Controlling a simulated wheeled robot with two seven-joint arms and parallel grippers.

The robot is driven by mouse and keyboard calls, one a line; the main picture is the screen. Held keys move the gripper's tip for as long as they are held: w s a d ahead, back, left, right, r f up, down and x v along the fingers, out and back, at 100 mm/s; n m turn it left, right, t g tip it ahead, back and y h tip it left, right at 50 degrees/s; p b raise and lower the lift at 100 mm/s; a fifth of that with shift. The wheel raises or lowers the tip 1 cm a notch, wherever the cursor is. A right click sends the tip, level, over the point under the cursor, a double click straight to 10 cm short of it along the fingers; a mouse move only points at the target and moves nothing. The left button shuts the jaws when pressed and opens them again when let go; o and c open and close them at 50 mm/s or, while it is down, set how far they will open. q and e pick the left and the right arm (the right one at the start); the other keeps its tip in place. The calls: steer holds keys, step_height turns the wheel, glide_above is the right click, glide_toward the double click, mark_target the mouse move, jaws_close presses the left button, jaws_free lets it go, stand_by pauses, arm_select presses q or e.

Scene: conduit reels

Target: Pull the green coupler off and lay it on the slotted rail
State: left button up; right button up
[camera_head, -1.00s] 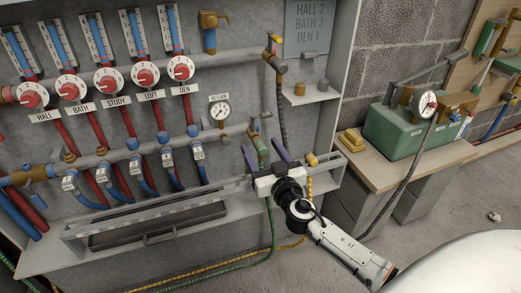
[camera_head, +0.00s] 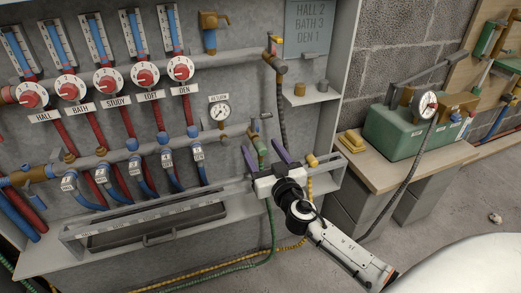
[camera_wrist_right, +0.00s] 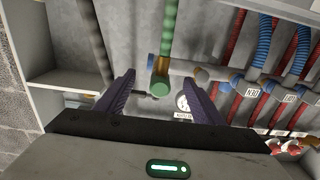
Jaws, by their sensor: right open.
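The green coupler (camera_head: 262,146) sits on the pipework at the panel's right side, with a green hose (camera_head: 273,228) hanging below. In the right wrist view the green coupler (camera_wrist_right: 160,88) is a rounded green end between my fingers. My right gripper (camera_head: 265,154) is open, its two purple fingers on either side of the coupler with gaps visible; in the wrist view my right gripper (camera_wrist_right: 162,90) also looks open and not closed on it. The long slotted rail (camera_head: 155,212) runs along the panel's front edge, left of the gripper. My left gripper is out of view.
Labelled red dials (camera_head: 108,80) and blue hoses fill the panel on the left. A pressure gauge (camera_head: 220,111) is just left of the gripper. A dark ribbed hose (camera_head: 281,105) hangs above. A workbench (camera_head: 385,176) with a green box (camera_head: 398,130) stands at right.

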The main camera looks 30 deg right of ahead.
mark_target(264, 153)
stand_by(0.4)
jaws_close()
steer(key=shift+b+v, duration=0.75)
steer(key=shift+v, duration=2.35)
